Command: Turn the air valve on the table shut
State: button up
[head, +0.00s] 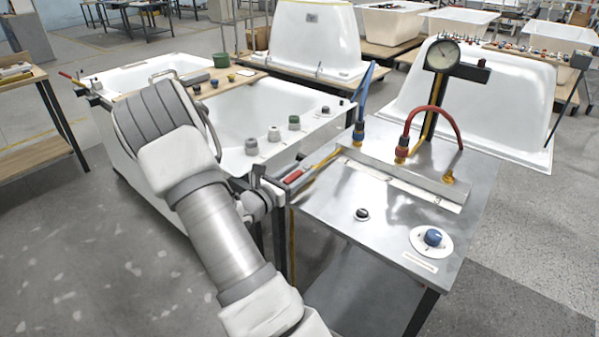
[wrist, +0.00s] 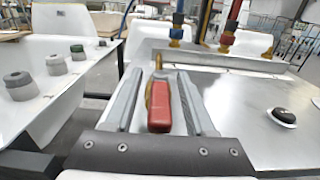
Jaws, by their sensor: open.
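The air valve appears to be the red-handled lever (head: 293,176) at the left edge of the metal table (head: 335,215). In the wrist view its red handle (wrist: 159,107) points towards me, with a brass-yellow part at its far end. My gripper (wrist: 158,75) is open, its two grey fingers on either side of the handle. A gap shows on both sides, so the fingers look clear of it. In the head view my arm partly hides the gripper beside the table's left edge.
A blue knob (head: 433,237) on a white plate and a small black knob (head: 362,214) are on the table. A gauge (head: 443,55), a red hose (head: 437,108) and a blue hose (head: 363,92) stand behind. A white tub (head: 262,105) lies to the left.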

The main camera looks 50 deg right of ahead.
grip_shut()
dwell(1.3)
